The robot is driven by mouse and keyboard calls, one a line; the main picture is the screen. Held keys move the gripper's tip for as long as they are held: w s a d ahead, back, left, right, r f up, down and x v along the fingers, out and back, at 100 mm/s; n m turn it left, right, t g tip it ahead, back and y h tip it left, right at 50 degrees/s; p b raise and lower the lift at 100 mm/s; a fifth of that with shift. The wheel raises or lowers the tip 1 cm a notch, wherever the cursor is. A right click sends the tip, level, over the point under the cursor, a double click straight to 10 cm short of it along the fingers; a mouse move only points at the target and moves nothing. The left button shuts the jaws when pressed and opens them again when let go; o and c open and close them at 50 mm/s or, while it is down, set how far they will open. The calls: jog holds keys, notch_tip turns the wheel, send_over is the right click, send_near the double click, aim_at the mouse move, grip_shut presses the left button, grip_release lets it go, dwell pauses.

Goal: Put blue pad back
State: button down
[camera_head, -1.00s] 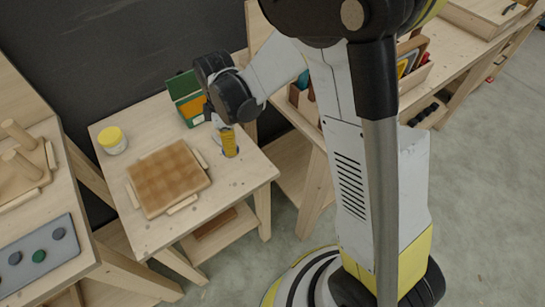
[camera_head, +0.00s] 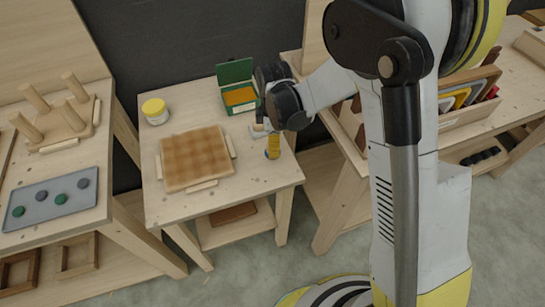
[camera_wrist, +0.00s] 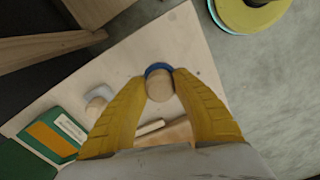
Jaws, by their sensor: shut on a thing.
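My gripper (camera_wrist: 160,80) has yellow fingers and is shut on the blue pad (camera_wrist: 158,67). In the wrist view the pad shows as a blue rim around the far side of a round wooden piece (camera_wrist: 160,87) between the fingertips. In the head view my gripper (camera_head: 273,153) is over the right side of the small wooden table (camera_head: 215,212), right of the checkered board. The pad cannot be made out there. A grey tray (camera_head: 26,203) on the left bench carries several green and grey round pads.
The checkered board (camera_head: 195,158), a yellow-lidded jar (camera_head: 155,111) and an open green box (camera_head: 235,72) are on the small table. A small pale item (camera_wrist: 98,103) lies near the box. A pegged wooden stand (camera_head: 66,124) stands behind the tray. The table's front edge is clear.

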jog(key=shift+w+a+f, duration=0.1)
jog(key=shift+a+f, duration=0.1)
jog(key=shift+f+b, duration=1)
jog(key=shift+f, duration=0.85)
jog(key=shift+f, duration=0.25)
jog(key=c, duration=1.1)
grip_release()
jog(key=shift+r, duration=0.15)
